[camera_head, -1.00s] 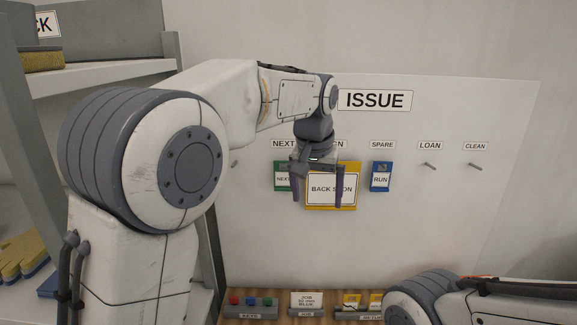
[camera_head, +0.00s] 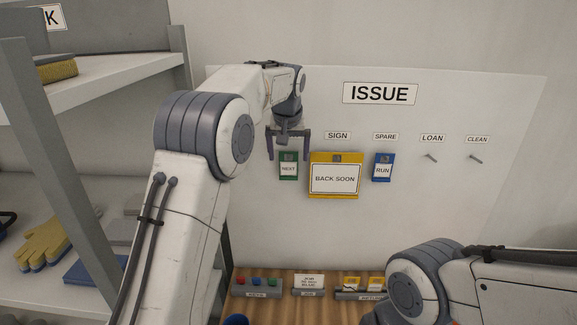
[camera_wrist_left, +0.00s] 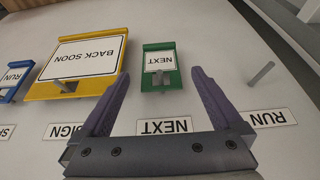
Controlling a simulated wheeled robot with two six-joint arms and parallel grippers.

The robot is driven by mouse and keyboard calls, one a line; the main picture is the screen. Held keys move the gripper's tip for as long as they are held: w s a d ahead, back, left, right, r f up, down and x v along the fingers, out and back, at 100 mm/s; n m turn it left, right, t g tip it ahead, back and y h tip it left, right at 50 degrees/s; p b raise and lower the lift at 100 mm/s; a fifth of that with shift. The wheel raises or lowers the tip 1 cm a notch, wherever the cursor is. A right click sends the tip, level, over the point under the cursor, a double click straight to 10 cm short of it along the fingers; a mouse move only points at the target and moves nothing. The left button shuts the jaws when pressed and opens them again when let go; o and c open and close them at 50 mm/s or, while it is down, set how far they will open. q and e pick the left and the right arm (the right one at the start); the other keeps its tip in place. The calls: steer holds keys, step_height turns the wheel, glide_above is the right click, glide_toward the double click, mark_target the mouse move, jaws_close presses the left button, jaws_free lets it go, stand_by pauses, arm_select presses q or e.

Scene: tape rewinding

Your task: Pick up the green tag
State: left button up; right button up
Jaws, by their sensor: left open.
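The green tag (camera_head: 288,168), with a white label reading NEXT, hangs on a peg on the white ISSUE board. In the left wrist view the green tag (camera_wrist_left: 160,72) shows upside down, beyond and between the two fingers. My left gripper (camera_head: 288,158) is open, with its fingers pointing down on either side of the green tag's upper part. In the wrist view the left gripper (camera_wrist_left: 155,95) is empty, and no finger visibly touches the tag. Part of my right arm shows at the lower right, but its gripper is outside the view.
A yellow BACK SOON sign (camera_head: 335,192) hangs close to the right of the green tag, then a blue RUN tag (camera_head: 383,168). Bare pegs (camera_head: 431,157) are further right. An empty peg (camera_wrist_left: 261,73) shows in the wrist view. Shelves (camera_head: 110,72) stand at the left.

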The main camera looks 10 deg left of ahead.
arm_select(q)
steer(key=shift+p+x, duration=0.45)
steer(key=shift+x, duration=0.65)
steer(key=shift+w+a+f, duration=0.15)
steer(key=shift+w+f, duration=0.15)
steer(key=shift+f, duration=0.2)
steer(key=c, duration=1.3)
arm_select(e)
step_height(320, 180, up, 2)
arm_select(q)
steer(key=shift+c, duration=0.2)
arm_select(e)
steer(key=shift+f, duration=0.1)
arm_select(q)
steer(key=shift+r+b, duration=0.1)
steer(key=shift+b, duration=0.4)
steer(key=s+d+b, duration=0.1)
steer(key=s+b, duration=0.4)
steer(key=s, duration=0.4)
steer(key=s+d+b, duration=0.2)
steer(key=s+b, duration=0.3)
steer(key=s, duration=0.3)
steer(key=shift+s+d+r, duration=0.25)
steer(key=shift+s+d, duration=0.05)
steer(key=shift+s, duration=0.05)
arm_select(e)
step_height(320, 180, down, 11)
